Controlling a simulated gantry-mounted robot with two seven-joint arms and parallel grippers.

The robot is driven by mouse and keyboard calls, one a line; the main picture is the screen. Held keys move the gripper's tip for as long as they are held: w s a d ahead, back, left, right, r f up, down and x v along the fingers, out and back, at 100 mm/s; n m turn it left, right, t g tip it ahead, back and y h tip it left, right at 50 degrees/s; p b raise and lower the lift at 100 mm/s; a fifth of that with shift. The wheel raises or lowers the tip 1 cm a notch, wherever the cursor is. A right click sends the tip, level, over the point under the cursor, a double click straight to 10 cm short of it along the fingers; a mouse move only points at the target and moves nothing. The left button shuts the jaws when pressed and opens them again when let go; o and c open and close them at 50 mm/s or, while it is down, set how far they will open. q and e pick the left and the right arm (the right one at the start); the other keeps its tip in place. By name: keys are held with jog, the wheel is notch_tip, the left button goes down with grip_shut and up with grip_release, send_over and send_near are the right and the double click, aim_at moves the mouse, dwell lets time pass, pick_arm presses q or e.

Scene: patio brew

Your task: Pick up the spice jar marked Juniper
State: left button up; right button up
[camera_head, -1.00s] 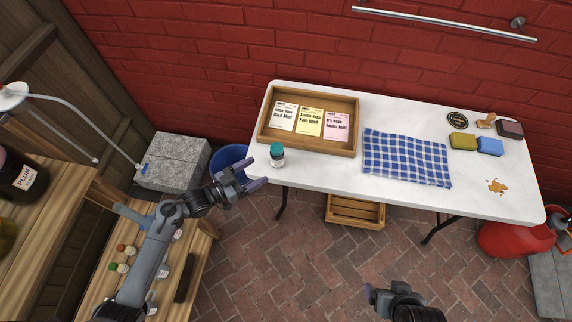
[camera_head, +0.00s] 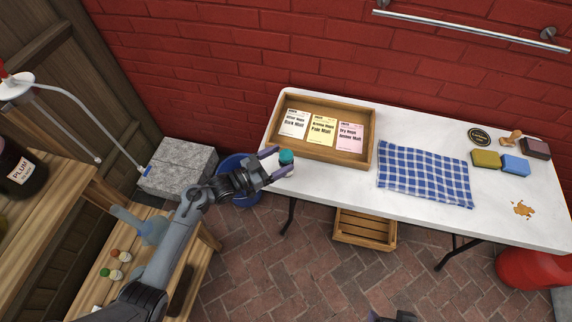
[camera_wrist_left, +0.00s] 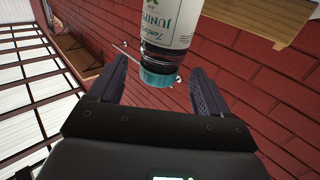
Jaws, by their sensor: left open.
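The Juniper spice jar (camera_head: 286,158) has a teal cap and stands at the left end of the white table, below the wooden tray. In the left wrist view the jar (camera_wrist_left: 167,30) shows its white label reading "JUNIPER" and its teal cap between the finger tips. My left gripper (camera_head: 277,162) is open, with its fingers on either side of the jar; in the left wrist view there is a gap between each finger and the cap. My right gripper (camera_head: 392,316) shows only as a dark bit at the bottom edge, its jaws cut off.
The wooden tray (camera_head: 369,141) with several seed-like packets stands behind the jar. A blue checked cloth (camera_head: 425,173) lies to the right. Sponges (camera_head: 486,159) and a stain (camera_head: 523,208) are farther right. A blue bucket (camera_head: 228,164) is left of the table.

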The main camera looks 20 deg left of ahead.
aim_at(291, 153)
pick_arm(q)
jog(key=x, duration=0.4)
jog(key=shift+w+d+r+b, duration=0.1)
jog(key=shift+w+d+b, duration=0.2)
jog(key=shift+b, duration=0.1)
grip_shut()
jog(key=shift+r, duration=0.1)
